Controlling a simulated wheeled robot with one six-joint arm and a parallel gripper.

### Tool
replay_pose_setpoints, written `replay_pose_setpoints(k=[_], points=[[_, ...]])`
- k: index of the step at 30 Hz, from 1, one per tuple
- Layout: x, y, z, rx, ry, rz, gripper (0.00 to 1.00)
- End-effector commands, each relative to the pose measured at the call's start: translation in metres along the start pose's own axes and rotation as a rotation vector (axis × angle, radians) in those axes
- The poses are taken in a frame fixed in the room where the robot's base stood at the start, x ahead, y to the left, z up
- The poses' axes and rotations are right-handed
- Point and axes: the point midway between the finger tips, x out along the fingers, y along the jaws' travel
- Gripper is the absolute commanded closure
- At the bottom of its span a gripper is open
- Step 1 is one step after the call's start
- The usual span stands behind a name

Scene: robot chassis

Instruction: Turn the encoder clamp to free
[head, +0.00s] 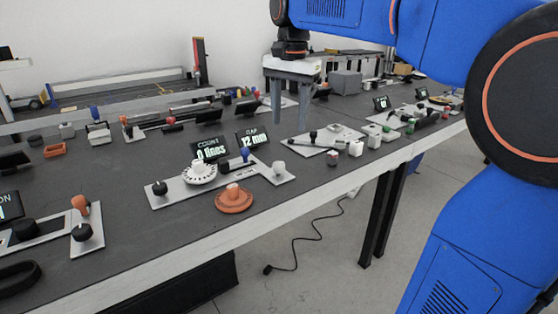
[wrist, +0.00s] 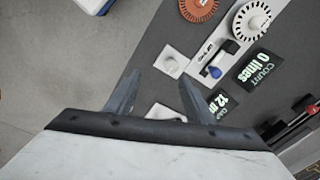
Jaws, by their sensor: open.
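The encoder station is a light plate (head: 165,196) with a slotted white disc (head: 199,173), a black knob (head: 160,187) and a lever with a blue ball (head: 245,154). The disc (wrist: 250,20) and blue ball (wrist: 215,72) also show in the wrist view. Beside them a small plate carries a white knob (head: 279,167), seen from above in the wrist view (wrist: 171,63). No label shows which part is the clamp. My gripper (head: 290,127) is open and empty, above the table beyond the station. In the wrist view its fingers (wrist: 158,77) point towards the white knob, apart from it.
An orange disc (head: 234,199) lies in front of the station. Two displays stand behind: one reads "0 lines" (head: 210,149), the other "12 mm" (head: 252,138). Another plate with a black lever (head: 312,142) lies to the right. The table's front edge is close to the station.

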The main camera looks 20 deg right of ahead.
Motion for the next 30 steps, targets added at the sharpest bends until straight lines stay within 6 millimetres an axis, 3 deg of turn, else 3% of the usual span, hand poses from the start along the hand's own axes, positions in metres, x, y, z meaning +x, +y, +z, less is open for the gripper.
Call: replay_pose_setpoints(k=[1, 6, 14, 20, 30], points=[[-0.004, -0.013, -0.007, 0.032, -0.008, 0.011, 0.51], [-0.013, -0.037, -0.021, 0.124, -0.028, 0.042, 0.51], [-0.012, -0.046, -0.026, 0.167, -0.036, 0.057, 0.51], [0.014, -0.044, -0.025, 0.166, -0.037, 0.059, 0.51], [0.074, -0.04, -0.022, 0.165, -0.037, 0.059, 0.51]])
